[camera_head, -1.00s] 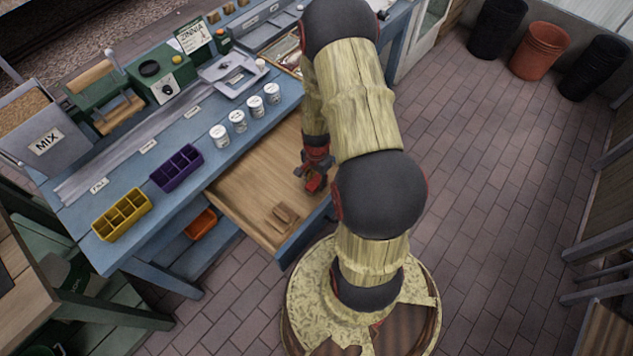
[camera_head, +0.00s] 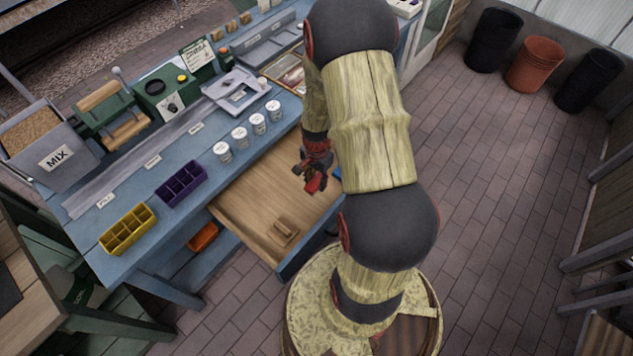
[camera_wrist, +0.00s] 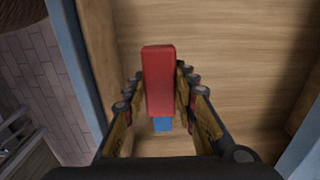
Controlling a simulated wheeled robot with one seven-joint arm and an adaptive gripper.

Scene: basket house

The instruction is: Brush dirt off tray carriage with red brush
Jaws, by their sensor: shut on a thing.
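My gripper (camera_head: 314,186) is over the open wooden drawer, its fingers closed on the red brush (camera_head: 319,178). In the wrist view the red brush (camera_wrist: 158,80) stands between the two fingers (camera_wrist: 160,98), with the drawer floor behind it. The tray carriage seems to be the grey plate (camera_head: 222,88) with a cut-out on the bench, left of my arm. Dirt on it is too small to tell.
The drawer (camera_head: 250,205) sticks out from the blue bench (camera_head: 128,205), with a small wooden block (camera_head: 284,231) inside. White labelled jars (camera_head: 240,138), a purple tray (camera_head: 181,184) and a yellow tray (camera_head: 127,229) line the bench's front edge. Open floor lies right.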

